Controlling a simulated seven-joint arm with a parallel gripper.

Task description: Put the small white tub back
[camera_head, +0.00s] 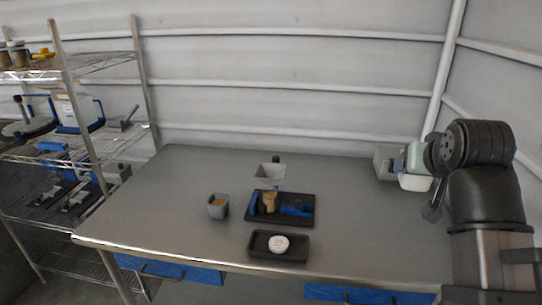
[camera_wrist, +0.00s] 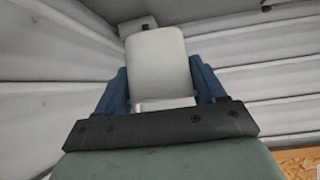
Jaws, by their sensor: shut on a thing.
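The small white tub (camera_head: 415,183) is at the right end of the table in the head view, held up by my gripper (camera_head: 401,164). In the wrist view the white tub (camera_wrist: 158,62) sits between the two blue fingers of my gripper (camera_wrist: 162,88), which is shut on it. A grey open bin (camera_head: 383,163) is just left of and behind the tub. The gripper and tub partly cover this bin. I cannot tell whether the tub touches the bin or the table.
A black tray (camera_head: 304,222) with a blue fixture and a tan jar (camera_head: 269,202) is mid-table, a white hopper (camera_head: 268,171) behind it. A dark tray (camera_head: 259,250) holds a white disc (camera_head: 278,244). Wire shelves (camera_head: 105,140) stand left.

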